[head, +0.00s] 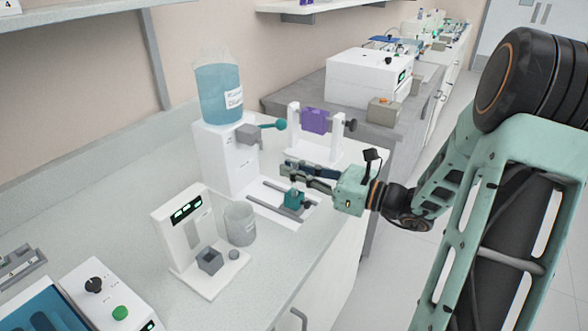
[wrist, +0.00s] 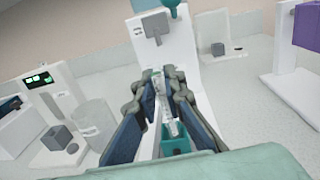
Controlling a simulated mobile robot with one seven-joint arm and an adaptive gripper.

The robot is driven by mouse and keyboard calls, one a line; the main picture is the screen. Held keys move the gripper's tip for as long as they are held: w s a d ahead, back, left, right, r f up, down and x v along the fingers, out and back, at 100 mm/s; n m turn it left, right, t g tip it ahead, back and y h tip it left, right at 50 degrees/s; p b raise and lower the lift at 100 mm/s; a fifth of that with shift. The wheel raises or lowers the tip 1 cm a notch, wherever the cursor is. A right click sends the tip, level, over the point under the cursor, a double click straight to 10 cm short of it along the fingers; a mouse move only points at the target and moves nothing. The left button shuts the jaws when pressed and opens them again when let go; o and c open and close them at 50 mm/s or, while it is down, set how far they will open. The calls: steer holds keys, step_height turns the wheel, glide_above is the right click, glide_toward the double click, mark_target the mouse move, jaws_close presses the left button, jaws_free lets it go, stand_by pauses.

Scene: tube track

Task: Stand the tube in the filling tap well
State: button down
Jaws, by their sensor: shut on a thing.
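My gripper (head: 285,172) reaches in from the right above the filling station. In the wrist view my gripper (wrist: 165,76) is shut on a clear tube (wrist: 168,112), which runs lengthwise between the fingers. The tube is hard to make out in the head view. The teal well (head: 293,199) sits on dark rails below my gripper. It also shows in the wrist view (wrist: 176,146), beyond the tube's lower end in the picture. I cannot tell whether they touch. The grey tap (head: 247,134) with its teal lever stands behind, on the white dispenser (head: 223,160) under a blue bottle.
A white stand with a display (head: 178,230) carries a grey block, left of the filling station. A clear beaker (head: 240,223) stands beside it. A white frame with a purple block (head: 316,120) stands behind my gripper. The counter's front edge is close.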

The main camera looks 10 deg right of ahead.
steer(key=shift+f, duration=0.25)
steer(key=shift+f+b, duration=0.35)
steer(key=shift+f, duration=0.05)
steer(key=c, duration=1.9)
jaws_free()
steer(key=shift+c, duration=0.2)
steer(key=v, duration=1.2)
steer(key=shift+a, duration=0.15)
